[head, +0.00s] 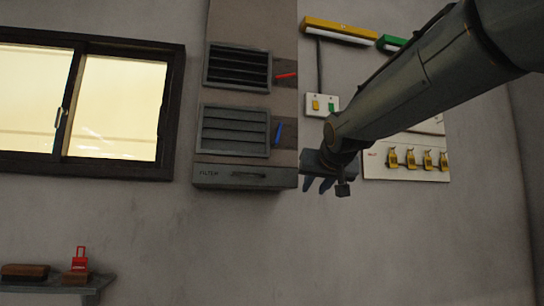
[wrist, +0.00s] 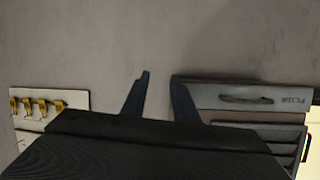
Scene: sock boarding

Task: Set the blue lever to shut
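The blue lever (head: 279,133) is at the right side of the lower vent (head: 234,131) and stands nearly upright, leaning slightly. The lower vent's slats look grey and nearly flat, with little dark gap between them. My gripper (head: 320,185) is below and right of the lever, near the right end of the filter drawer, and apart from the lever. In the wrist view, the two fingers of my gripper (wrist: 160,78) are spread with nothing between them. I cannot make out the blue lever in the wrist view.
A red lever (head: 286,75) lies nearly level beside the upper vent (head: 238,67), whose slats show dark gaps. The filter drawer (head: 215,178) juts out under the lower vent. A window and small shelf (head: 60,285) are left.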

